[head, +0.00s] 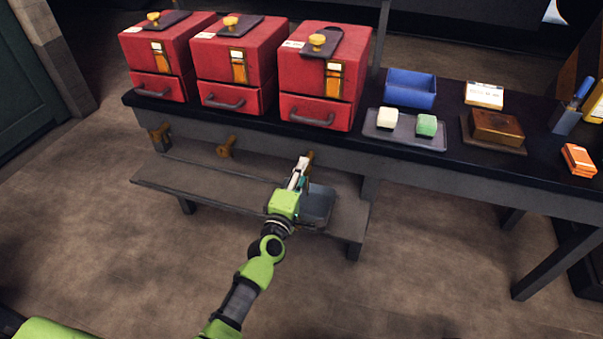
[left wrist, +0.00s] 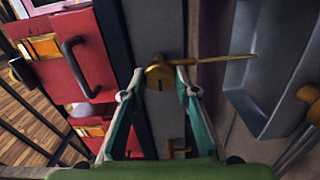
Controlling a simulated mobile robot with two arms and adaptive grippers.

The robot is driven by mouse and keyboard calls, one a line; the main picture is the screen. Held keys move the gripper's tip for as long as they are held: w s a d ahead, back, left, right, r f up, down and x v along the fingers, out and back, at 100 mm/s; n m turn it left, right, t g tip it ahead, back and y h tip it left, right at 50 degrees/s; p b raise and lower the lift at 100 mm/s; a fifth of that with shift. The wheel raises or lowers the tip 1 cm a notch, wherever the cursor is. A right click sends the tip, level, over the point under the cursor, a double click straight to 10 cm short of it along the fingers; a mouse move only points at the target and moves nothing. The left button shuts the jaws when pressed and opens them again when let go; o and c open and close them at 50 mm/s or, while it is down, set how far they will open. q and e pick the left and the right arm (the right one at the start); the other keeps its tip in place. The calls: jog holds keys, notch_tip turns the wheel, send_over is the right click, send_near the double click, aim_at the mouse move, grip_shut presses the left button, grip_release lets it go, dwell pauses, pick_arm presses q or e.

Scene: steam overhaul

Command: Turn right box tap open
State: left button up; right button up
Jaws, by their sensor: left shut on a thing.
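The right box (head: 320,85) is red with a drawer and stands on the bench, rightmost of three red boxes. Its brass tap (head: 310,157) shows below the bench edge, mostly behind my left gripper (head: 302,168). In the left wrist view, the brass tap (left wrist: 159,79) sits between the fingertips of my left gripper (left wrist: 160,75), which is shut on it. Its long thin lever (left wrist: 228,58) points to the right of that picture, over a grey pan (left wrist: 245,95). My right gripper is not in view.
The pan (head: 319,207) stands on a low shelf (head: 220,190). The middle tap (head: 227,147) and left tap (head: 159,136) are further left. A tray (head: 404,142) with two blocks and a blue bin (head: 410,88) stand right of the box. The floor in front is clear.

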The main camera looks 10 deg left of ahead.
pick_arm(q)
jog(key=shift+n, duration=0.3)
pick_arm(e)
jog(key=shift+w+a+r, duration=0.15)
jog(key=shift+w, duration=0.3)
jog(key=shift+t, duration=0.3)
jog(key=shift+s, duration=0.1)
pick_arm(q)
jog(key=o, duration=1.1)
jog(key=shift+c, duration=0.2)
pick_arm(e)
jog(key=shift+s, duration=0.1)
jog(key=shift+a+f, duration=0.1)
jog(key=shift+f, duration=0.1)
pick_arm(q)
jog(key=s+a, duration=0.1)
jog(key=s, duration=1.1)
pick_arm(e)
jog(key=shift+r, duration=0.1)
